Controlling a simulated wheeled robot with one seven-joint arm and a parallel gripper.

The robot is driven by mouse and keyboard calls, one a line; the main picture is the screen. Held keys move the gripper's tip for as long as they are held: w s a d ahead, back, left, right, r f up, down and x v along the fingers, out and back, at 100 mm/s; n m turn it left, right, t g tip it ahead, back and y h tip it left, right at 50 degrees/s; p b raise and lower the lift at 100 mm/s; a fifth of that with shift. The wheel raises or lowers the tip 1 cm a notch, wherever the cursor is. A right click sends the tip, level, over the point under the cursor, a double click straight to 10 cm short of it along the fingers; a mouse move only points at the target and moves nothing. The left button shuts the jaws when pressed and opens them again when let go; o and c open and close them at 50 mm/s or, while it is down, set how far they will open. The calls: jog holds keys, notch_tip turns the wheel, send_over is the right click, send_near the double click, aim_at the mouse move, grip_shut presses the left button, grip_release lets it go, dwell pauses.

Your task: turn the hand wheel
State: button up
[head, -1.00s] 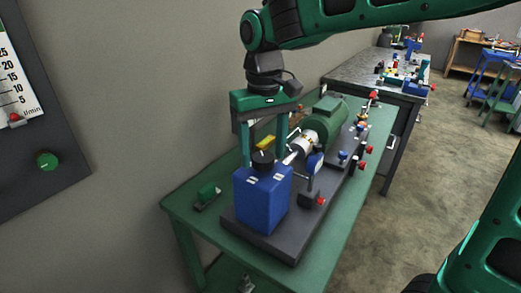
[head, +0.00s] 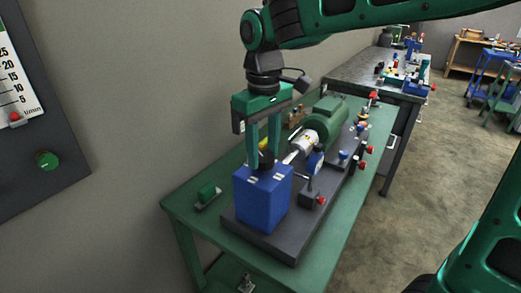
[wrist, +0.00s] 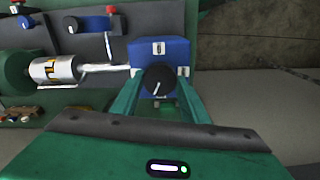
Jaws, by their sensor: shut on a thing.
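The hand wheel is a small round black knob (wrist: 158,82) with a white pointer line, on top of a blue box (head: 261,203). In the wrist view its pointer line points down and slightly left. My gripper (head: 263,162) comes down from above, with one green finger on each side of the knob, and is shut on it. White marks show on the box top around the knob.
A green motor (head: 325,117) with a silver shaft lies right behind the box on a dark base plate. The green table (head: 180,207) has a small green part at left. A wall panel hangs at far left.

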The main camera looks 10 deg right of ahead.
aim_at(264, 156)
jog(key=n, duration=0.4)
jog(key=shift+w+d+n, duration=0.1)
jog(key=shift+n, duration=0.3)
dwell(0.4)
jog(key=o, duration=1.1)
jog(key=shift+d, duration=0.1)
jog(key=shift+r, duration=0.15)
notch_tip(264, 156, up, 11)
jog(key=shift+f, duration=0.2)
